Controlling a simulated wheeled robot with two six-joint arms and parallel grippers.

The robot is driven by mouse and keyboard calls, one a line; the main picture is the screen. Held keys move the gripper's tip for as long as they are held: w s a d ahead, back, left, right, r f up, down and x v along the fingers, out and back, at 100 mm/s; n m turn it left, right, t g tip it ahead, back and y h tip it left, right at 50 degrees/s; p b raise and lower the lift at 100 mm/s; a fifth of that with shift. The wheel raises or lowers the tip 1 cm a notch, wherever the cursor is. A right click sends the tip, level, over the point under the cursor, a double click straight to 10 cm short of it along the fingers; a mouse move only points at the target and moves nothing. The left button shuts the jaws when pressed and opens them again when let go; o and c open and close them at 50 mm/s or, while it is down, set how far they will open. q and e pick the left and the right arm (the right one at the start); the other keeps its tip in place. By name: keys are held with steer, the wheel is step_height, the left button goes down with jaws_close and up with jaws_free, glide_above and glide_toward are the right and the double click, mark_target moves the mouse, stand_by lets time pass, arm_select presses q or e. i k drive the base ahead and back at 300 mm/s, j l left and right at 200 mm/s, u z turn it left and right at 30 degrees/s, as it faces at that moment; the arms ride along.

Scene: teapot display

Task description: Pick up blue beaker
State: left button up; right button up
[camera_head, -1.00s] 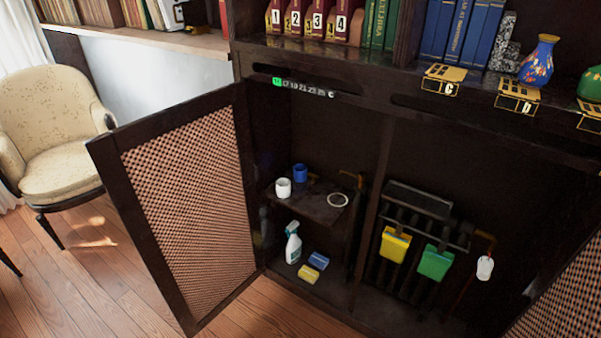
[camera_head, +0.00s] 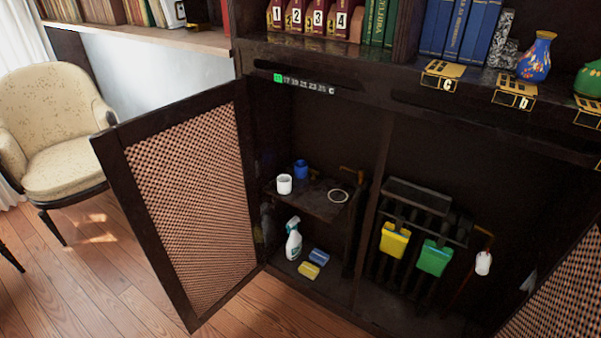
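The blue beaker (camera_head: 301,169) is a small blue cup. It stands upright on the small inner shelf (camera_head: 318,208) in the left part of the open dark cabinet, toward the back. A white cup (camera_head: 284,184) stands just in front of it and to its left, close by. A pale ring (camera_head: 338,196) lies on the same shelf to the right. Neither of my grippers is in view.
The open left door (camera_head: 190,205) with its woven panel flanks the shelf. A spray bottle (camera_head: 293,240), a blue sponge (camera_head: 319,256) and a yellow sponge (camera_head: 308,270) stand below. Yellow (camera_head: 394,240) and green (camera_head: 435,258) items hang at right. An armchair (camera_head: 58,140) stands left.

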mark_target(301, 170)
steer(key=k+j, duration=0.3)
steer(key=i+j+z, duration=0.15)
steer(key=i, duration=0.35)
steer(key=i+j+z, duration=0.15)
steer(key=i+j, duration=0.25)
steer(key=i, duration=0.1)
